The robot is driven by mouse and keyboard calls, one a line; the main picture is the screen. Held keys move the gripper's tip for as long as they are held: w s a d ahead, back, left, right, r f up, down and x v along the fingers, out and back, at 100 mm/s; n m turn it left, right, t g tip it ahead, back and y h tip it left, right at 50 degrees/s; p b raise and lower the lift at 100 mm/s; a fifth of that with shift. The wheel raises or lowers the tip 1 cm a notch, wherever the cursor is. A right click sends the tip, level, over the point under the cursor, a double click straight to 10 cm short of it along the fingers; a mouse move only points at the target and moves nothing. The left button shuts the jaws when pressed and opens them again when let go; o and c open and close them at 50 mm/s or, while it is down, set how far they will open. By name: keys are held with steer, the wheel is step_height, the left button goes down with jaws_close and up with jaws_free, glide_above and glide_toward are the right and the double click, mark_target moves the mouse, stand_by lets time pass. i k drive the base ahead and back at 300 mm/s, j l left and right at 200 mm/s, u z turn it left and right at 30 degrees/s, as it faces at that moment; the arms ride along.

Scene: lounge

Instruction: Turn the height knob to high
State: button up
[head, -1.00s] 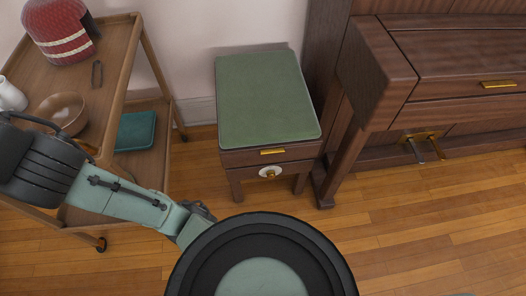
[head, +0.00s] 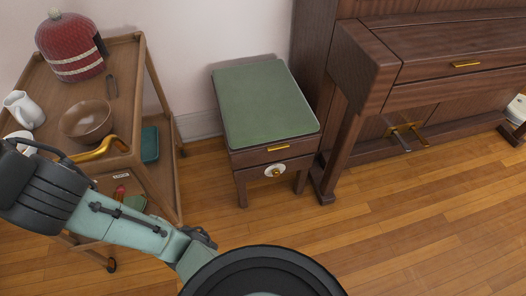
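The height knob (head: 275,171) is a small brass knob on a round white dial, on the front of a dark wooden piano stool with a green padded top (head: 265,103). A brass pull or plate (head: 278,147) sits above it. Which way the knob points is too small to tell. My arm crosses the lower left of the head view, and a large dark round part of it fills the bottom centre, in front of the stool and apart from it. My gripper's fingers do not show.
A wooden piano (head: 440,85) with brass pedals (head: 405,134) stands right of the stool. A wooden trolley (head: 130,75) at left holds a red jar (head: 70,48), a brown bowl (head: 86,121), a white jug (head: 24,109) and a brass handle-like piece (head: 97,149). Floor (head: 420,210) at right is clear.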

mark_target(275, 173)
steer(key=k+l+z, duration=0.3)
steer(key=k, duration=0.2)
steer(key=k+l+z, duration=0.35)
steer(key=k, duration=0.15)
steer(key=i+j, duration=0.4)
steer(key=j, duration=0.1)
